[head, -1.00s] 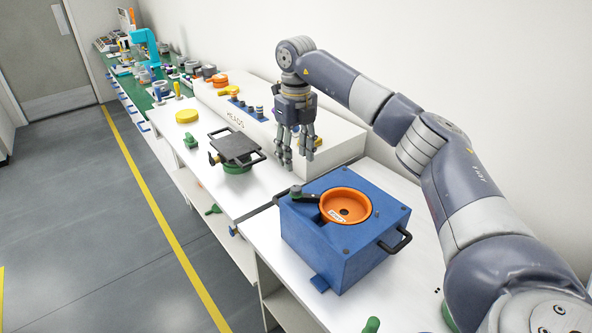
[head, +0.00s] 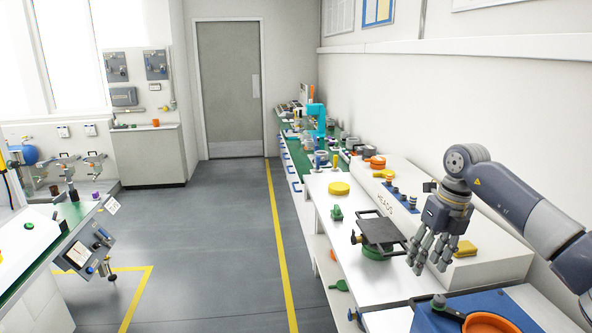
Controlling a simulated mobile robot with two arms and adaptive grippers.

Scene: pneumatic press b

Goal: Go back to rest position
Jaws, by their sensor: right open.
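My right gripper (head: 431,254) hangs over the white bench at the right of the head view. Its fingers point down, and it is open and empty. It is above and behind the blue box (head: 435,318) with the orange round bowl (head: 489,325), both cut off by the bottom edge. The black plate on a green base (head: 378,231) lies to the left of the fingers, apart from them. My left gripper is not in view.
The white bench (head: 328,201) runs along the right wall, with a white HEADS box (head: 490,257) on it. A yellow disc (head: 339,188) and a green part (head: 336,213) lie on it. The grey floor (head: 222,240) is clear. Another workstation (head: 88,250) stands at left.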

